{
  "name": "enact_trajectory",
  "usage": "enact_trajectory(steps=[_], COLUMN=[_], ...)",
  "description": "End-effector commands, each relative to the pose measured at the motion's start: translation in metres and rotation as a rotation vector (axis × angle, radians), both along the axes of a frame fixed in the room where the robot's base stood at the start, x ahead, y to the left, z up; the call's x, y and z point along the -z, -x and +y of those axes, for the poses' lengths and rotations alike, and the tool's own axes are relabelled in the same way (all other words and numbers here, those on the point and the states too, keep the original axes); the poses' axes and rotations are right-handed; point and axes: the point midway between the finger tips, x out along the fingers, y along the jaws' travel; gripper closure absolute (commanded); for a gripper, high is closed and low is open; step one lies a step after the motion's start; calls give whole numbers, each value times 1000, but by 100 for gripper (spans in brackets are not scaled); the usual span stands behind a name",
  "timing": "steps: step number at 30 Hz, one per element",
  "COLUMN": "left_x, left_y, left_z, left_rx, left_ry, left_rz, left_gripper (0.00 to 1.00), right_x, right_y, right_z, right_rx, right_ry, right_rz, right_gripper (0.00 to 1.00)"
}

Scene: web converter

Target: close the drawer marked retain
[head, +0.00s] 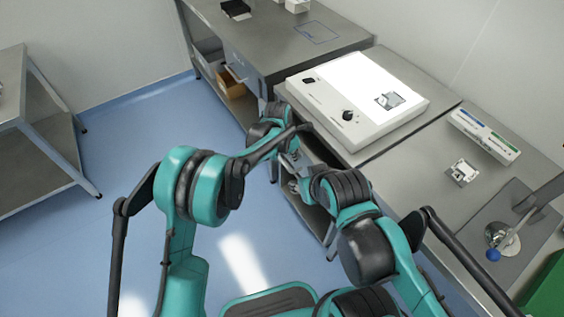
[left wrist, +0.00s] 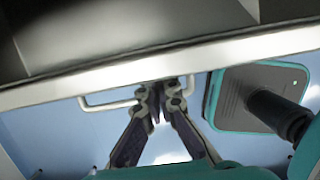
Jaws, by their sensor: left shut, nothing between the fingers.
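A grey drawer (head: 241,66) with a bar handle (head: 235,74) is under the far bench in the head view. In the left wrist view a pale drawer front (left wrist: 230,48) crosses the picture, with a dark space behind it and the bar handle (left wrist: 108,104) below. It seems to stand partly open. I cannot read any label. My left gripper (left wrist: 160,92) is shut and empty, its fingertips at the handle close to the front; contact is unclear. In the head view it is small, near the bench corner. My right gripper (head: 294,186) is small and partly hidden by its arm.
A white box-shaped machine (head: 330,112) stands on the bench beside the drawer. A cardboard box (head: 232,88) is on the shelf below the drawer. Another steel table (head: 40,140) stands at the left. The blue floor (head: 130,150) between them is clear.

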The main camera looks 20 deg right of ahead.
Motion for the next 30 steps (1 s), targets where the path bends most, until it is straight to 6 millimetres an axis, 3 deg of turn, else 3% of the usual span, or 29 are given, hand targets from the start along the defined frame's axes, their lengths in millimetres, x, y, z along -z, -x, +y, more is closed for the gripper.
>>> enact_trajectory(steps=[6, 12, 25, 30], left_x=[0, 0, 0, 1], left_y=[-6, -8, -9, -15], left_z=[-21, -28, -27, -10], left_rx=[0, 0, -1, -3], left_ry=[0, 0, 0, 0], left_rz=[0, 0, 0, 1], left_gripper=[100, 100, 100, 100], right_x=[-1, -1, -1, 1], right_y=[0, 0, 0, 0], right_z=[0, 0, 0, 0], right_rx=[0, 0, 0, 0], right_ry=[0, 0, 0, 0], right_rz=[0, 0, 0, 0], right_gripper=[60, 60, 60, 60])
